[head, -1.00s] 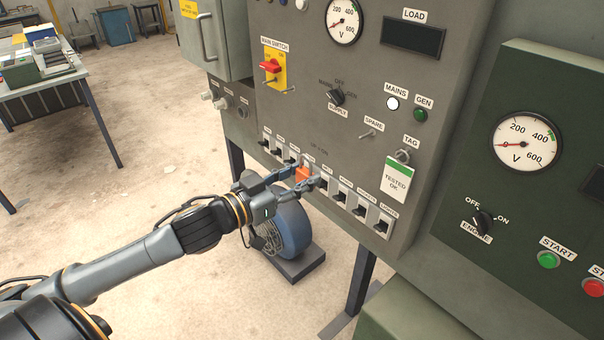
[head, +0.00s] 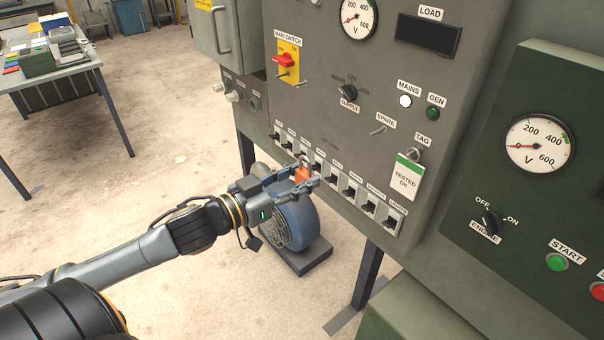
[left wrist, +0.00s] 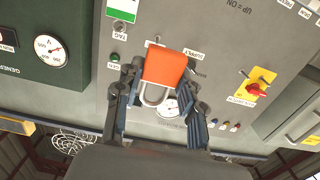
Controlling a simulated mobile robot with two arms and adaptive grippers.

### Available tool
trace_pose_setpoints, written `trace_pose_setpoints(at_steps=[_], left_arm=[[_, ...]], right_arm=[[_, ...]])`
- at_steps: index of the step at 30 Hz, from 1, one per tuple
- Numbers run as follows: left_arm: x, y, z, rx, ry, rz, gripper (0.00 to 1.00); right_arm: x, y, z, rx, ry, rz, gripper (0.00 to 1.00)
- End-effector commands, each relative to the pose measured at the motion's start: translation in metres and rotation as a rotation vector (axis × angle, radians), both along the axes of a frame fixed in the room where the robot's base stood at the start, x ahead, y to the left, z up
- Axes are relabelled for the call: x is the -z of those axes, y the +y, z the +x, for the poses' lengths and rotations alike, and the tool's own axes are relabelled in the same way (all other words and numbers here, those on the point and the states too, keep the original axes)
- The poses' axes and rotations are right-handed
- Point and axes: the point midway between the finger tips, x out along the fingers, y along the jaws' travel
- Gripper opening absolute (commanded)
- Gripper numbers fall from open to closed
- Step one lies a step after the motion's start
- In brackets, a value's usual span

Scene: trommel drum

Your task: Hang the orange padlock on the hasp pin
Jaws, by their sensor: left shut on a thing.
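The orange padlock (head: 301,174) is held between the fingers of my left gripper (head: 306,175), in front of the breaker row. In the left wrist view the padlock's orange body (left wrist: 165,69) sits between the two fingers (left wrist: 160,95), with its metal shackle towards the bottom of the picture. The main switch is a yellow plate (head: 295,73) with a red handle (head: 284,59), up and left of the padlock in the head view. Small metal pins (head: 299,84) stick out by the plate; which is the hasp pin is hard to tell. The padlock is clear of them.
A row of black breakers (head: 349,192) runs along the panel's lower edge behind my gripper. A tag reading TESTED OK (head: 406,177) hangs to the right. A blue round machine (head: 296,222) stands on the floor below.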

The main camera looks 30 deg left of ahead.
Motion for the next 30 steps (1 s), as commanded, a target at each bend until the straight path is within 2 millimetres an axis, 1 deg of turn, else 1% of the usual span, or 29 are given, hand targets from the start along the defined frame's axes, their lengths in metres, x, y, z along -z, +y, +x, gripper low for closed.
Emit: trace_pose_setpoints(at_steps=[13,30], left_arm=[[-0.001,0.003,-0.01,-0.001,0.002,-0.001,0.03],[-0.002,0.015,-0.042,-0.001,0.003,-0.001,0.03]], right_arm=[[-0.007,0.0,0.0,0.0,0.0,0.0,0.4],[-0.033,0.001,0.0,0.0,0.0,0.001,0.4]])
